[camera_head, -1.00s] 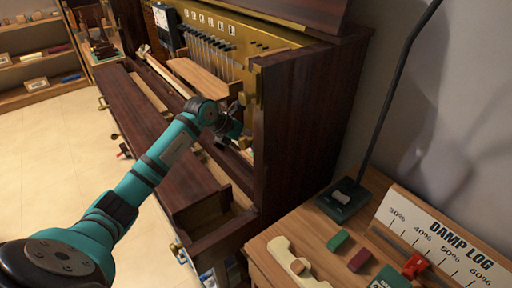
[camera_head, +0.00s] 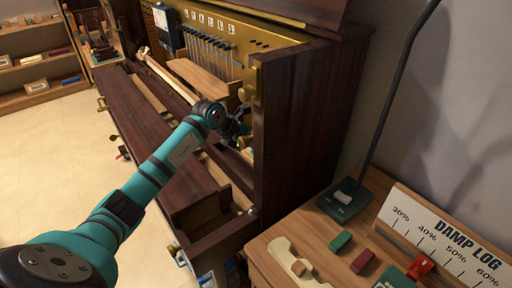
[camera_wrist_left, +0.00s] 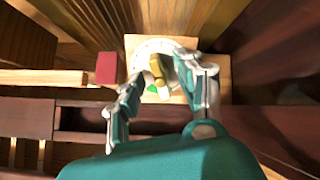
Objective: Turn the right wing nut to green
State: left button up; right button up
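A brass wing nut (camera_wrist_left: 157,72) sits on a round white dial (camera_wrist_left: 152,47) in the left wrist view. A small green patch (camera_wrist_left: 153,88) shows on the dial just below the nut. The dial is on a pale wooden block (camera_wrist_left: 133,42). My left gripper (camera_wrist_left: 166,85) is open, one finger on each side of the nut; I cannot tell whether either finger touches it. In the head view my left gripper (camera_head: 238,126) is inside the piano case by its right wall and hides the nut. My right gripper is not in view.
The piano's dark right side panel (camera_head: 305,120) stands close to the gripper. A red block (camera_wrist_left: 107,68) sits left of the dial. A wooden side table (camera_head: 270,262) holds a lamp base (camera_head: 345,200), small colored blocks and a DAMP LOG scale (camera_head: 440,235).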

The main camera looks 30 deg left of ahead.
pick_arm(q)
jog(key=shift+w+d+f+b, duration=0.15)
jog(key=shift+w+f+b, duration=0.2)
jog(key=shift+f, duration=0.1)
jog(key=shift+s+r+p, duration=0.4)
jog(key=shift+r+p, duration=0.1)
jog(key=shift+p, duration=0.05)
dwell(0.3)
